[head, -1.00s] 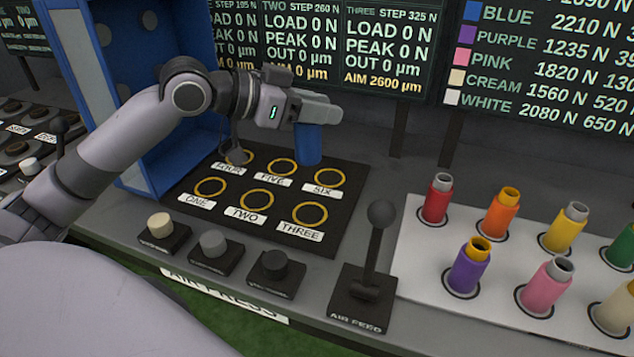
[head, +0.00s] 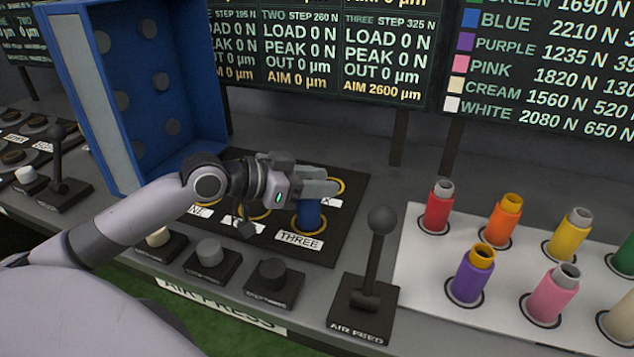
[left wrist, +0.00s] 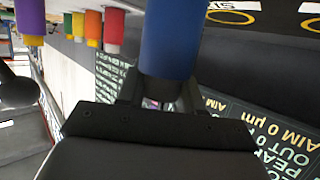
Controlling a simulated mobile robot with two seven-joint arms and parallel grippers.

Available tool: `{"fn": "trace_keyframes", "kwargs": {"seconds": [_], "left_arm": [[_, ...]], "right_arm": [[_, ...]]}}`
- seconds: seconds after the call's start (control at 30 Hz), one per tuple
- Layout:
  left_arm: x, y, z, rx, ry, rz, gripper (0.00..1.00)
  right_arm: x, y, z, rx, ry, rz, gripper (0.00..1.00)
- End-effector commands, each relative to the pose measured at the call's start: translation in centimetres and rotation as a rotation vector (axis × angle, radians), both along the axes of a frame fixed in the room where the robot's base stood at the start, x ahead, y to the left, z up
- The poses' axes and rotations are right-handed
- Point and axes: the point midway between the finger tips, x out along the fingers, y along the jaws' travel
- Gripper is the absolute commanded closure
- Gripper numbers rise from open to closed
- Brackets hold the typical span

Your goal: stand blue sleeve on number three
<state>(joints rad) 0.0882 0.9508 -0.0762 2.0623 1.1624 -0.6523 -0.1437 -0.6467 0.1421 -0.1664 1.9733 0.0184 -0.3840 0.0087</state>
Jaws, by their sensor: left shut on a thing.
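The blue sleeve (head: 309,217) is upright in the fingers of my left gripper (head: 322,188), at the ring above the label THREE (head: 300,240). It hides most of that ring, and I cannot tell whether its lower end touches the plate. In the left wrist view the blue sleeve (left wrist: 172,40) is large between the two fingers (left wrist: 160,92). The gripper and arm cover rings of the black plate (head: 345,220), including parts of ONE and TWO. My right gripper is not in view.
The air feed lever (head: 373,265) stands close to the right of the plate. Several coloured sleeves stand on a white rack (head: 408,262) farther right. Knobs (head: 273,273) line the front edge. A blue open housing (head: 125,165) stands at the back left.

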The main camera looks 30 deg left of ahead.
Motion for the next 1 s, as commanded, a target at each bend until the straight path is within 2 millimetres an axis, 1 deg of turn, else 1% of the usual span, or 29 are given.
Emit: {"fn": "trace_keyframes", "kwargs": {"seconds": [0.03,0.07,0.1,0.13,0.17,0.57,1.0], "left_arm": [[0.0,0.0,-0.1,0.001,0.004,-0.001,1.0],[-0.1,0.0,-0.3,0.001,0.008,0.0,0.58],[0.0,0.0,-0.3,0.001,0.009,-0.001,0.45],[-0.1,0.0,-0.3,0.001,0.009,-0.001,0.35],[-0.1,0.0,-0.3,0.001,0.008,0.0,0.29],[-0.3,0.2,-0.1,0.001,0.005,0.001,0.29],[-3.4,2.2,1.1,0.0,0.009,0.002,0.29]], "right_arm": [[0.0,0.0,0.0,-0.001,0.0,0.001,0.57],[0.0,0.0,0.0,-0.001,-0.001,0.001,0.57],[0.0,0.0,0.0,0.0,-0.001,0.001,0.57],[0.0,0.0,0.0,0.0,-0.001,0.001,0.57],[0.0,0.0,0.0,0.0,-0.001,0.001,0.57],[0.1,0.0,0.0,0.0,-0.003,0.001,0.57],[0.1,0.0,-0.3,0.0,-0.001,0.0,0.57]]}}
